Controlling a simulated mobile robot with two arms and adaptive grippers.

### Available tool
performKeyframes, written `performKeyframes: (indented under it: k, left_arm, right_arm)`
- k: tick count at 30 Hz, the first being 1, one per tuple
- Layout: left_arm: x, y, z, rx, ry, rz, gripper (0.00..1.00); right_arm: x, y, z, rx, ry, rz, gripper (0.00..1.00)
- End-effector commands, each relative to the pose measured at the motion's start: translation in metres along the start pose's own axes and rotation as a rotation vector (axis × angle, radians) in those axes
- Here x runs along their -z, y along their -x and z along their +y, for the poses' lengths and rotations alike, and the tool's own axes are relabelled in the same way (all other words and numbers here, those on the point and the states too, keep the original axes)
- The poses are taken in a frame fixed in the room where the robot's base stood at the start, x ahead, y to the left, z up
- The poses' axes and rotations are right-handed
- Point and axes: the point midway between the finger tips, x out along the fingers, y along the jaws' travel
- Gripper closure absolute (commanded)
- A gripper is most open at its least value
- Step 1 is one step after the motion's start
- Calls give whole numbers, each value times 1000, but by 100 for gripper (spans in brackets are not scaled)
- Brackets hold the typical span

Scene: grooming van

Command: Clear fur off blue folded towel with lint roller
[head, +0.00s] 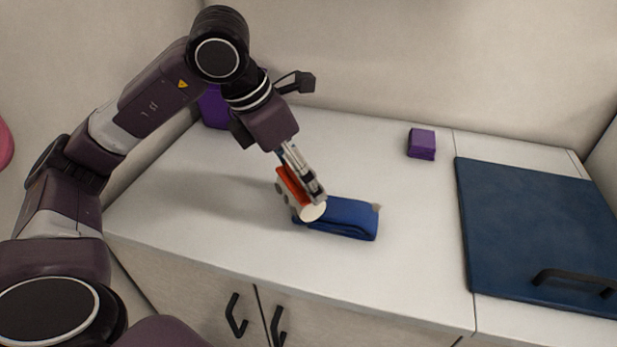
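The blue folded towel (350,219) lies on the white counter, with its left end partly hidden by my gripper and the roller. A small greyish-brown patch, which looks like fur (377,207), shows at its right end. My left gripper (311,190) points down at the towel's left end. It appears shut on the lint roller, which has an orange-red part (290,184) and a pale round end (313,212). The pale end is at the towel's left end; I cannot tell whether it touches. My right gripper is not in view.
A small purple block (422,144) stands at the back of the counter (400,270). A larger purple object (215,108) is behind my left arm. A dark blue panel with a black handle (530,225) lies at the right. The counter between towel and panel is clear.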

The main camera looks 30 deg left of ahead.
Motion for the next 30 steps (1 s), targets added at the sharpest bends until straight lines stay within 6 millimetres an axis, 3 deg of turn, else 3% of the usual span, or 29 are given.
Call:
performKeyframes:
  k: [15, 30]
  left_arm:
    - [-26, -9, -18, 2, -1, 5, 42]
    - [-50, -21, -36, 1, -2, 4, 42]
  right_arm:
    - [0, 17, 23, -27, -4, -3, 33]
    - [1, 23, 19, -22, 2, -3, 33]
